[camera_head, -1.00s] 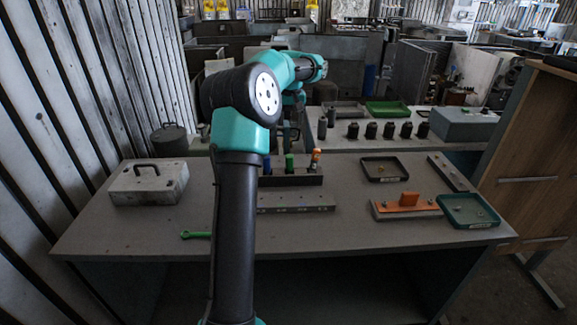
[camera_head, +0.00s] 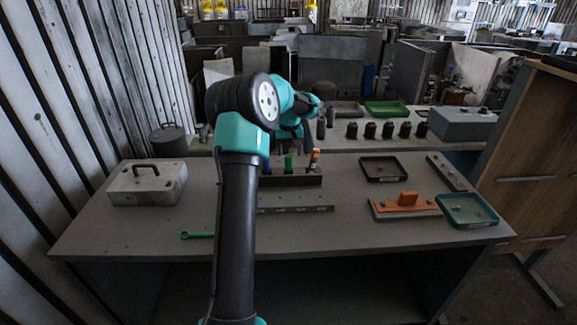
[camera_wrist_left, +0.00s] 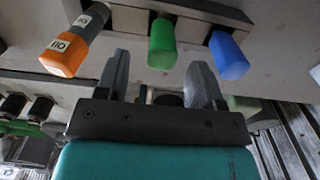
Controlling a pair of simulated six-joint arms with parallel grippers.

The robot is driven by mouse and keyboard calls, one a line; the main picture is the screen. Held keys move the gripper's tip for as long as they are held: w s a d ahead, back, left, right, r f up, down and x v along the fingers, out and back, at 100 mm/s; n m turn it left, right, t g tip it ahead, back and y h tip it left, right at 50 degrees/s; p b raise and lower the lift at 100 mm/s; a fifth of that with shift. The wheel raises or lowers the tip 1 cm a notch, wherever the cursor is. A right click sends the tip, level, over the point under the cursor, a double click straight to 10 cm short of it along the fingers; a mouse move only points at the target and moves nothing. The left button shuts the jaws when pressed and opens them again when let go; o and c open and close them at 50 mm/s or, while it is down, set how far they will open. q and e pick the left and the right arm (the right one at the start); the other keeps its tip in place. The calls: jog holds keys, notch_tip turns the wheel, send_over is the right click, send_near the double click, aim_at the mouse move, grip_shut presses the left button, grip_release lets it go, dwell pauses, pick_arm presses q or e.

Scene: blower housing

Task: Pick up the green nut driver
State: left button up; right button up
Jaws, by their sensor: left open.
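The green nut driver (camera_head: 288,164) stands upright in a dark rack (camera_head: 291,181) on the table, between a blue driver (camera_head: 266,167) and an orange-topped grey driver (camera_head: 314,160). In the left wrist view the green handle (camera_wrist_left: 162,43) lies just beyond the fingertips, roughly in line with the gap between them. The blue handle (camera_wrist_left: 228,56) is to its right and the orange-and-grey one (camera_wrist_left: 70,45) to its left. My left gripper (camera_wrist_left: 162,72) is open and empty. In the head view it is behind the rack, partly hidden by my arm. My right gripper is not visible.
Trays (camera_head: 384,179) and an orange part (camera_head: 406,203) are to the right. Dark cylinders (camera_head: 387,131) stand on the back table.

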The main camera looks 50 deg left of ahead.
pick_arm(q)
jog(key=shift+f, duration=0.1)
jog(key=shift+a+f, duration=0.15)
jog(key=shift+f, duration=2.35)
jog(key=shift+c, duration=0.3)
jog(key=c, duration=1)
jog(key=shift+c, duration=0.2)
jog(key=shift+r, duration=0.1)
notch_tip(320, 180, up, 10)
jog(key=shift+f, duration=0.1)
